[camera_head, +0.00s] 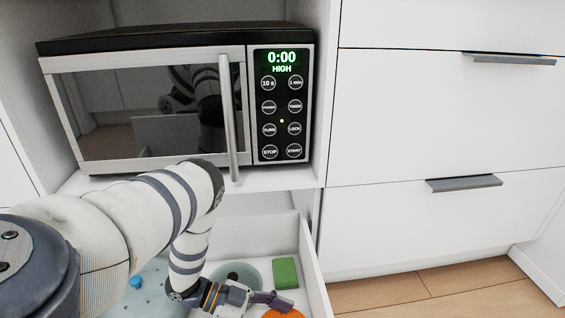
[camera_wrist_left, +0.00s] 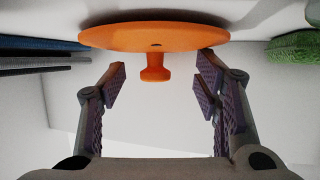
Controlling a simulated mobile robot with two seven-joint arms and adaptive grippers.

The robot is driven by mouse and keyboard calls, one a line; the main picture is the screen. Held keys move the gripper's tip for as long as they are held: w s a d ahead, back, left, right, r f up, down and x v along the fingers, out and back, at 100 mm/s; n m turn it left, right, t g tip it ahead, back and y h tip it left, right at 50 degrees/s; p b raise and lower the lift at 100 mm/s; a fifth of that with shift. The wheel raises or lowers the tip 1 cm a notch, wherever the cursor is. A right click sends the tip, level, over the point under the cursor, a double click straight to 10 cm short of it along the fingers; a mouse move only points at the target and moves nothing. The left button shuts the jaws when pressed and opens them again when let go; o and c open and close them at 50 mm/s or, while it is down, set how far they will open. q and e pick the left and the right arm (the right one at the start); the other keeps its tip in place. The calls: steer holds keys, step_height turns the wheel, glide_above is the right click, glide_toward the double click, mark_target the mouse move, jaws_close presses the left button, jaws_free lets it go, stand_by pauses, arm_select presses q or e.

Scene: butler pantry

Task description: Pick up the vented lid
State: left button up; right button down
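The vented lid is an orange disc (camera_wrist_left: 120,38) with a small dark hole and an orange knob (camera_wrist_left: 154,72). In the head view only part of the orange lid (camera_head: 284,314) shows, at the bottom edge inside the open drawer. My left gripper (camera_head: 268,299) reaches down into the drawer beside it. In the left wrist view the left gripper (camera_wrist_left: 161,82) is open, with the knob between its two fingers and a clear gap on each side. The fingers do not touch the knob. My right gripper is in neither view.
The drawer's right wall (camera_head: 312,275) stands close to my left gripper. A green block (camera_head: 285,272), a teal disc (camera_head: 252,272) and a pale blue disc (camera_head: 160,285) lie in the drawer. A microwave (camera_head: 140,110) stands above; its handle (camera_head: 228,120) sticks out.

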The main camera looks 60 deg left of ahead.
arm_select(q)
steer(key=shift+s, duration=0.1)
steer(key=c, duration=0.8)
